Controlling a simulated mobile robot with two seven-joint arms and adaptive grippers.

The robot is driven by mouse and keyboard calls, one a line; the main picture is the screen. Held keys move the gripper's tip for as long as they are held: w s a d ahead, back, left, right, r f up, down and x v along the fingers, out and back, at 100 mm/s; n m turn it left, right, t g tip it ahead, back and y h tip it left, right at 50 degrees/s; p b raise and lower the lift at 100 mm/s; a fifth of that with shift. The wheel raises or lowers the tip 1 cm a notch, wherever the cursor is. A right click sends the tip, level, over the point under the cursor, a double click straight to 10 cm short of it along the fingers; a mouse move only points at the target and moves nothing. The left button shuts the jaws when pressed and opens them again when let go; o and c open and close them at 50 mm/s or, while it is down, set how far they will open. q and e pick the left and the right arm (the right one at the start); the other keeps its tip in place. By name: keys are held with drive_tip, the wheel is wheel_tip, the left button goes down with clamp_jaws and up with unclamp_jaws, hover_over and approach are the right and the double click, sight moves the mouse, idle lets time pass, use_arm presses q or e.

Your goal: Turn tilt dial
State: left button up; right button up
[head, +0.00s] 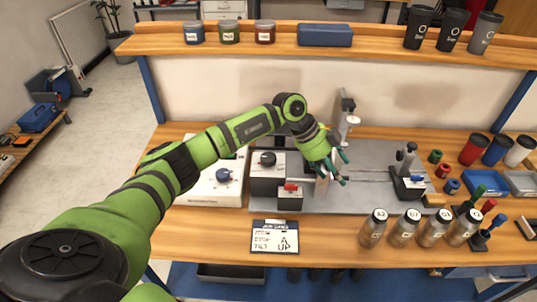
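My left gripper (343,168) is over the grey machine plate (375,197). Its teal fingertips look spread apart, and I see nothing held between them. A blue knob (222,176) sits on a white box (213,191) left of the plate. A black round knob (268,158) is on top of a grey block (266,174) at the plate's left end. A small red-handled part (290,187) sits in front of that block. I cannot tell which knob is the tilt dial; no label is readable. The gripper is right of both knobs and apart from them. My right gripper is out of view.
An upright post (347,105) stands behind the gripper. A black-based fixture (407,184) is at the plate's right. Several labelled tumblers (373,228) stand at the front right. A sign card (274,237) lies at the front. A shelf (280,46) spans the back.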

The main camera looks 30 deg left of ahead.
sight(268, 156)
use_arm(q)
drive_tip(key=a+r+n+g+y, duration=0.1)
drive_tip(key=a+y, duration=0.1)
drive_tip(key=a, duration=0.4)
drive_tip(key=s+a+r+n+y, duration=0.1)
drive_tip(key=a+n+y, duration=0.1)
drive_tip(key=a, duration=0.4)
drive_tip(key=s+a+r+n+g+y, duration=0.1)
drive_tip(key=a+n+y, duration=0.1)
drive_tip(key=a, duration=0.5)
drive_tip(key=shift+s+a+r+g+y, duration=0.15)
drive_tip(key=shift+r+g+y, duration=0.15)
drive_tip(key=shift+y, duration=0.2)
wheel_tip(268, 156, down, 6)
drive_tip(key=shift+r+p, duration=0.1)
drive_tip(key=shift+p, duration=1)
drive_tip(key=shift+f, duration=0.6)
drive_tip(key=shift+c, duration=0.4)
drive_tip(key=c, duration=1.1)
